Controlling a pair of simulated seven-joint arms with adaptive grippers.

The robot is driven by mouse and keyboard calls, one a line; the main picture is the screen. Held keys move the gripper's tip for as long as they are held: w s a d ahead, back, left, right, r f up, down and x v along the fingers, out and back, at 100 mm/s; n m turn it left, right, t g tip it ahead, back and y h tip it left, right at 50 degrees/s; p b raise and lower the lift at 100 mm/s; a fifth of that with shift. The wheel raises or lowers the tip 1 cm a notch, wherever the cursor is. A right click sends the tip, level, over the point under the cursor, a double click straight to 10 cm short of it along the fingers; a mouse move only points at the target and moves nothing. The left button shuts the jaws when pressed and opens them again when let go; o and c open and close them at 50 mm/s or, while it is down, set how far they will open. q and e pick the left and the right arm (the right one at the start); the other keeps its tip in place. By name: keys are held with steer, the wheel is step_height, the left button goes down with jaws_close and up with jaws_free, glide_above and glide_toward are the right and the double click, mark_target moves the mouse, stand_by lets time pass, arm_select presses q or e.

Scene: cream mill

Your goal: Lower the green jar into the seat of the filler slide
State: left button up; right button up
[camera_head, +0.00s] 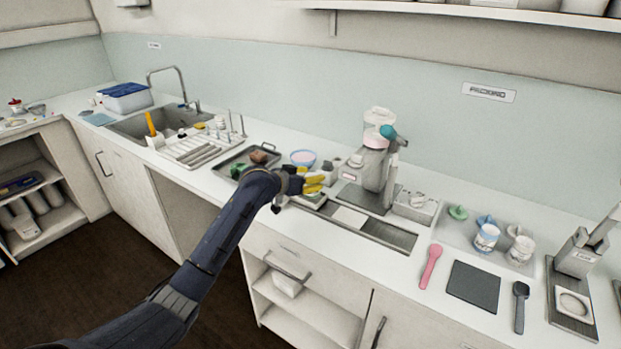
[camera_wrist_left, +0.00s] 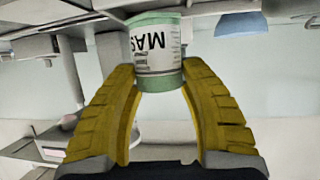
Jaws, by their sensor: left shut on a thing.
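My left gripper (camera_head: 313,184), with yellow fingers, is over the counter in front of the filling machine's left side. In the left wrist view its fingertips (camera_wrist_left: 158,78) are shut on the green jar (camera_wrist_left: 158,52), which has a white label with dark letters and green ends. The jar appears upside down in that view; in the head view I cannot make it out clearly behind the fingers. A long steel channel (camera_head: 400,238) with a pale plate (camera_head: 349,217) lies right of the gripper; I cannot tell which part is the slide's seat. My right gripper is not in view.
The filling machine (camera_head: 374,165) stands behind the channel. A dark tray (camera_head: 228,168) and a blue-rimmed bowl (camera_head: 303,153) are left of it. Right are a pink spatula (camera_head: 431,266), a dark mat (camera_head: 473,286), jars (camera_head: 486,238) and a steel device (camera_head: 575,262).

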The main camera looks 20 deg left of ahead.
arm_select(q)
steer(key=shift+f, duration=0.95)
stand_by(1.6)
steer(key=o, duration=0.9)
steer(key=shift+o, duration=0.2)
steer(key=shift+r, duration=0.1)
steer(key=shift+r, duration=2.9)
